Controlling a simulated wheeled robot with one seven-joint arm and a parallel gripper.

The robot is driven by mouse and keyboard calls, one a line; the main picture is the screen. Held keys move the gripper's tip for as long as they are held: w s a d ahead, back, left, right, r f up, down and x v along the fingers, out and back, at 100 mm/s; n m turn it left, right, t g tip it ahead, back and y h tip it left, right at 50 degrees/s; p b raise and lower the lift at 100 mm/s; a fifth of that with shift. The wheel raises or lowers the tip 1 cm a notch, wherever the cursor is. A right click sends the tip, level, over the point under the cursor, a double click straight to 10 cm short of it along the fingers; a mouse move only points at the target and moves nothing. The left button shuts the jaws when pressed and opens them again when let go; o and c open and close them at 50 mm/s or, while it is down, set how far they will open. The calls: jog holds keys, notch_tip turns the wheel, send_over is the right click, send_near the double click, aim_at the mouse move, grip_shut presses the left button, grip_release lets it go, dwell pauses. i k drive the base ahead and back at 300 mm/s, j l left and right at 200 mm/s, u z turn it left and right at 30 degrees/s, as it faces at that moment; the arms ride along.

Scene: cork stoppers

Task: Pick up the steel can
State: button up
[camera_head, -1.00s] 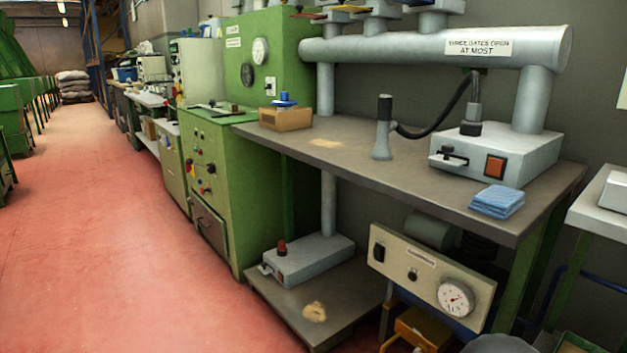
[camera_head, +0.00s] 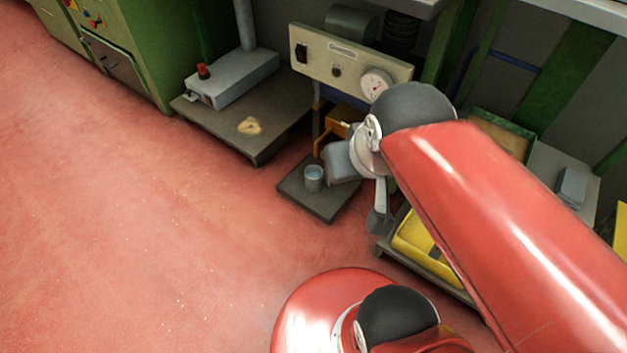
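A small blue-grey cylinder, which looks like the steel can (camera_head: 313,178), stands upright on a low dark plate (camera_head: 329,208) near the floor, below the gauge panel. My arm comes in from the right, and its grey gripper end (camera_head: 358,190) is just right of the can, seemingly apart from it. One grey finger-like part points down at the right.
A cream panel with a gauge (camera_head: 350,62) stands behind the can. A low grey shelf (camera_head: 258,140) with a grey box (camera_head: 232,80) is at the left. A yellow bin (camera_head: 424,240) sits right of the plate. The red floor (camera_head: 150,210) at the left is clear.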

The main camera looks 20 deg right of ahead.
aim_at(312, 174)
jog(key=i+j+z, duration=0.1)
jog(key=z, duration=0.3)
jog(key=j+z, duration=0.2)
jog(key=z, duration=0.2)
jog(key=i+j+z, duration=0.1)
jog(key=z, duration=0.35)
jog(key=j+z, duration=0.25)
jog(key=z, duration=0.15)
jog(key=j+z, duration=0.15)
jog(key=j, duration=0.35)
jog(key=j+z, duration=0.1)
jog(key=j, duration=0.35)
jog(key=k+j+z, duration=0.15)
jog(key=j, duration=0.3)
jog(key=k+j+z, duration=0.1)
jog(key=j, duration=0.4)
jog(key=k+j+z, duration=0.15)
jog(key=j, duration=0.3)
jog(key=j+z, duration=0.1)
jog(key=j, duration=0.65)
jog(key=i+j, duration=0.1)
jog(key=j, duration=0.2)
